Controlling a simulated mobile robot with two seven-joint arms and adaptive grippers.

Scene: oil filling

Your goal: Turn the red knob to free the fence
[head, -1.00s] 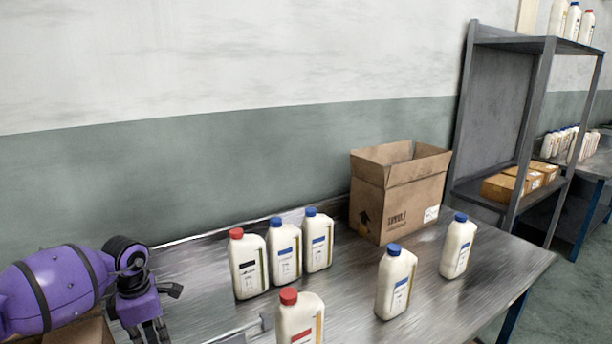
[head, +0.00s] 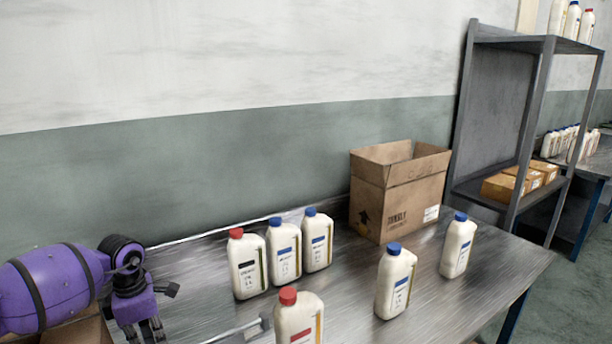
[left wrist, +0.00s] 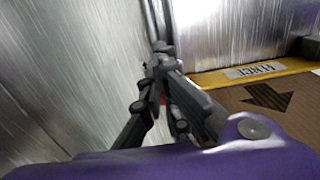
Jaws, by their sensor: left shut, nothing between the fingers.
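A small patch of red (left wrist: 163,98), probably the red knob, shows behind the fingers of my left gripper in the left wrist view; the rest of it is hidden. My left gripper (left wrist: 160,62) is shut with nothing between its fingers, and its dark fingers stand over the red patch. I cannot tell whether they touch it. A yellow strip labelled FENCE (left wrist: 218,78) lies to the right of the fingers. In the head view my left gripper (head: 150,330) is at the lower left edge, with its tips cut off. My right gripper is not in view.
Several white bottles with red or blue caps stand on the metal table (head: 455,300). An open cardboard box (head: 410,205) is at the back. Brown cardboard with a dark arrow (left wrist: 268,97) lies beside the yellow strip. A grey shelf (head: 512,180) stands at right.

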